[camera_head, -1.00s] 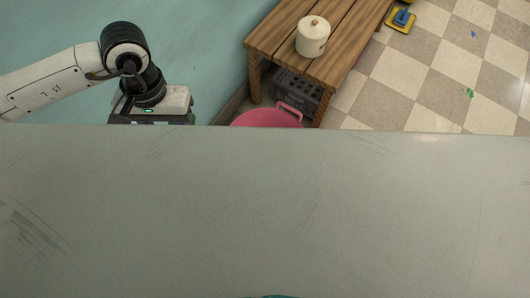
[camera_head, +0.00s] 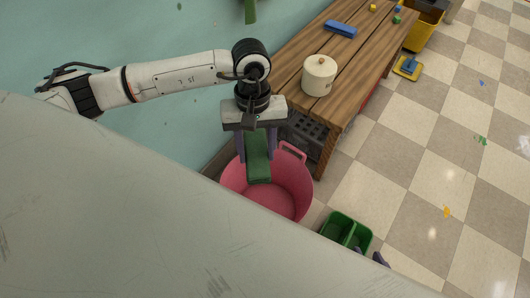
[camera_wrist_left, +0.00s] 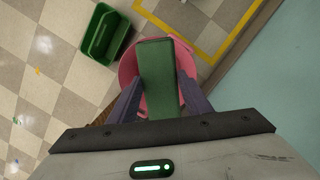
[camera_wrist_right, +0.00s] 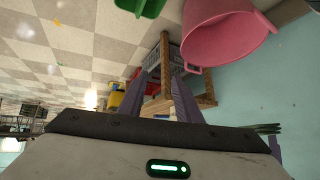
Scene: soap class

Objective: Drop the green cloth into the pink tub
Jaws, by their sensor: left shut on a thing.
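The green cloth (camera_head: 257,165) hangs as a flat strip between the fingers of my left gripper (camera_head: 257,150), which is shut on it. In the head view it overlaps the opening of the pink tub (camera_head: 297,190). In the left wrist view the cloth (camera_wrist_left: 158,75) lies in front of the tub (camera_wrist_left: 126,68); its exact height above the tub floor is unclear. The tub stands on the floor beside the wooden table. My right gripper (camera_wrist_right: 160,78) is open and empty, with the tub (camera_wrist_right: 215,40) beyond it in the right wrist view.
A green two-part container (camera_head: 348,228) stands on the floor right of the tub. A pale surface (camera_head: 130,220) fills the foreground.

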